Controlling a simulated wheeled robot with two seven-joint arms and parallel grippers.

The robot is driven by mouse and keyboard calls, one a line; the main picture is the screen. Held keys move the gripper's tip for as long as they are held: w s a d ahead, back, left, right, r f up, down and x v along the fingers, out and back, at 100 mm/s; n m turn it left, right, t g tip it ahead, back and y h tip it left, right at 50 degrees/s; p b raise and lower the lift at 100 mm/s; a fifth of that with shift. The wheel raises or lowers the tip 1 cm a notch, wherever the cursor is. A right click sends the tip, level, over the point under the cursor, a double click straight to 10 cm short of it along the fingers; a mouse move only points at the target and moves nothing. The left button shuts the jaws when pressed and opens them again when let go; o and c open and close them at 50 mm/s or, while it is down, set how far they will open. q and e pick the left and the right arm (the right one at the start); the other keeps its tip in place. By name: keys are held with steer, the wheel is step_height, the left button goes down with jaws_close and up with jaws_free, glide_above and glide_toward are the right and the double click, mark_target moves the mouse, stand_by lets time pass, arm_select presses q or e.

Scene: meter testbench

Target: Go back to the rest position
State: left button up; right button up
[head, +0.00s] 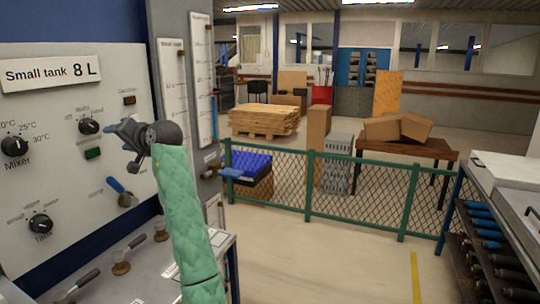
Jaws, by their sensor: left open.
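My left gripper (116,130) is at the end of my green-sleeved arm, raised in front of the test bench's control panel (60,185). It points left toward the panel, near the upper black knob (88,126) and the green button (93,153). It is open, and I see nothing held in it. I cannot tell whether it touches the panel. My right gripper is not in view.
The panel carries the Mixer knob (15,145), a lower black knob (40,224) and a blue-handled valve (125,199). Levers (122,267) stand on the bench ledge below. A green mesh fence (310,185) crosses behind. Open floor (340,265) lies right of my arm.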

arm_select(q)
steer(key=s+d+f+n+t+h, duration=0.25)
steer(key=d+t+h, duration=0.25)
steer(key=d+h, duration=0.45)
steer(key=s+d+f+m+h, duration=0.1)
steer(key=s+d+f+h, duration=0.2)
steer(key=f, duration=0.4)
steer(key=s+d+f+m+g, duration=0.1)
steer(key=s+d+f, duration=0.35)
steer(key=f, duration=0.25)
steer(key=s+d+f+m+h, duration=0.2)
steer(key=d+f, duration=0.3)
steer(key=f, duration=0.2)
steer(key=s+d+f+m+g+h, duration=0.1)
steer(key=s+d+f+g, duration=0.15)
steer(key=s+f, duration=0.7)
steer(key=s+d+f+m+g+h, duration=0.1)
steer(key=s+d+f+g, duration=0.15)
steer(key=s+f, duration=0.7)
steer(key=s+f+g, duration=0.4)
steer(key=s+f, duration=1.4)
steer(key=s, duration=0.4)
steer(key=shift+g, duration=0.3)
steer(key=shift+y, duration=0.25)
